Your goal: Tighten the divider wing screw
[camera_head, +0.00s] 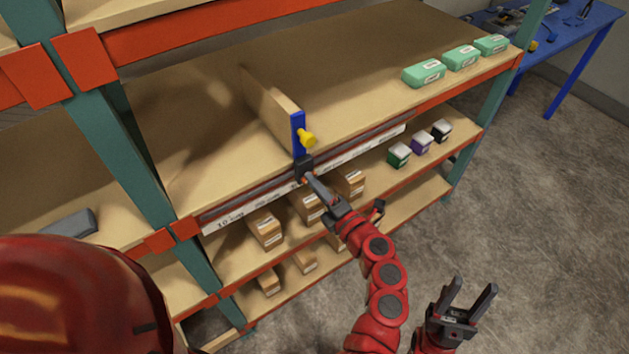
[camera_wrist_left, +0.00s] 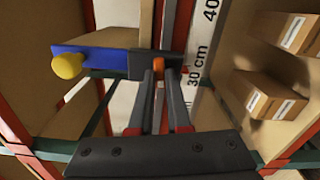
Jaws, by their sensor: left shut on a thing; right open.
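The yellow wing screw (camera_head: 308,138) sits on the blue front bracket (camera_head: 298,128) of the upright wooden divider (camera_head: 268,101) on the upper shelf. In the left wrist view the yellow screw (camera_wrist_left: 67,65) is at the left end of the blue bracket (camera_wrist_left: 105,41). A black block (camera_wrist_left: 150,64) joins the bracket's lower end at the shelf's front rail. My left gripper (camera_head: 306,176) is shut on a small orange part (camera_wrist_left: 158,68) at this block, below the screw and apart from it. My right gripper (camera_head: 470,303) is open and empty over the floor, away from the shelf.
A ruler strip (camera_head: 345,152) runs along the shelf's front edge. Green boxes (camera_head: 424,74) stand at the upper shelf's right end. The upper shelf beside the divider is clear.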

